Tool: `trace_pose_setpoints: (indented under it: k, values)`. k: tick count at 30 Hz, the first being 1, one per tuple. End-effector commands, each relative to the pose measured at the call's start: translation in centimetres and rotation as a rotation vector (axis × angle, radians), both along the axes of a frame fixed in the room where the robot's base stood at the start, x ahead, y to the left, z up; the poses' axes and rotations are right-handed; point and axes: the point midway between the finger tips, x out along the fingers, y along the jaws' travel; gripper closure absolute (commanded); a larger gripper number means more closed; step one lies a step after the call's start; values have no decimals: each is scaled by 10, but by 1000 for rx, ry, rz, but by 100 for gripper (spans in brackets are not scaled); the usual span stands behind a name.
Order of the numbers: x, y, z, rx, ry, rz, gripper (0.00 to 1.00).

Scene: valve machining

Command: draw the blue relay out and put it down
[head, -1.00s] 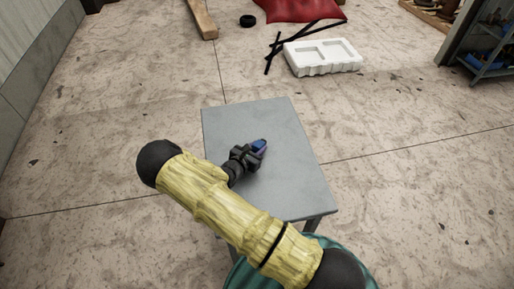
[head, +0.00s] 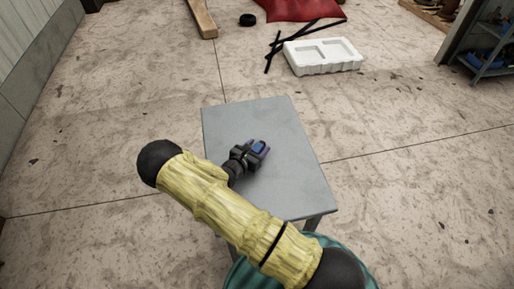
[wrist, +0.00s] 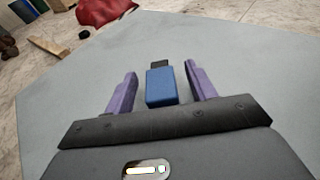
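The blue relay (head: 259,146) is over the grey table, near the middle of its top. In the wrist view the blue relay (wrist: 161,88) is a small block with a dark piece (wrist: 162,64) at its far end. I cannot tell whether that piece is part of it or a separate socket. My gripper (wrist: 160,70) is open, with one purple finger on each side of the relay and a visible gap on both sides. In the head view my gripper (head: 260,147) reaches the relay from the lower left. Contact between relay and tabletop is unclear.
The grey table (head: 285,185) is otherwise bare. On the floor beyond lie a white moulded tray (head: 322,68), black rods (head: 272,52), a red cloth (head: 295,8), a black ring (head: 247,20) and a wooden beam (head: 203,18). A shelf (head: 488,50) stands at the right.

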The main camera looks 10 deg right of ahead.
Motion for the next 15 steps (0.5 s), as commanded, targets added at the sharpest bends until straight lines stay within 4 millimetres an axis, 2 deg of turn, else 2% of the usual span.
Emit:
trace_pose_setpoints:
  k: [8,15]
  values:
    - [-7,8,3,1,0,2,44]
    - [-34,37,13,1,1,4,44]
